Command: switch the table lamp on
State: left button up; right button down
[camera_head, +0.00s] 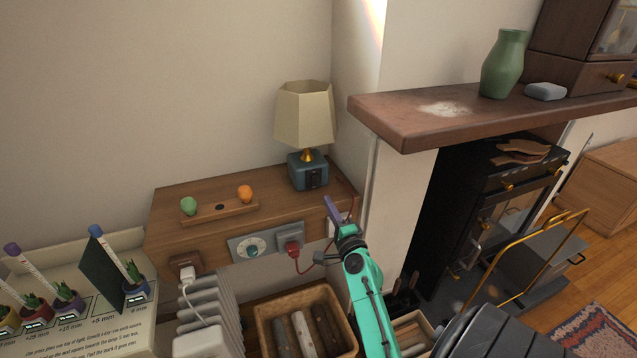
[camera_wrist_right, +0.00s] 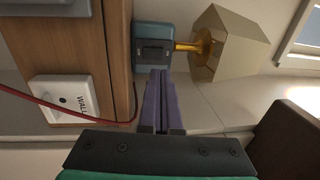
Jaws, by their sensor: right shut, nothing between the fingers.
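The table lamp (camera_head: 304,113) has a cream faceted shade, a brass neck and a blue-grey box base (camera_head: 297,168). It stands at the right end of the wooden shelf; its shade shows no clear glow. A dark switch panel (camera_head: 315,178) is on the base's front. In the right wrist view the lamp lies sideways, with its shade (camera_wrist_right: 238,45) at upper right and the switch panel (camera_wrist_right: 153,50) just beyond my fingertips. My right gripper (camera_head: 329,203) is shut and empty, its purple fingers in front of and below the lamp base, seemingly apart from it. My left gripper is not in view.
A white plate marked WALL (camera_wrist_right: 65,98) and a red cord (camera_wrist_right: 50,106) are beside my right gripper. The shelf front (camera_head: 210,240) carries a dial (camera_head: 252,251) and a red plug (camera_head: 291,243). A mantel (camera_head: 400,125) juts out at right. A log crate (camera_head: 262,322) stands below.

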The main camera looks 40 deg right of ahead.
aim_at(315, 178)
jog(key=x, duration=0.8)
jog(key=shift+f+p, duration=0.1)
jog(key=shift+p, duration=0.2)
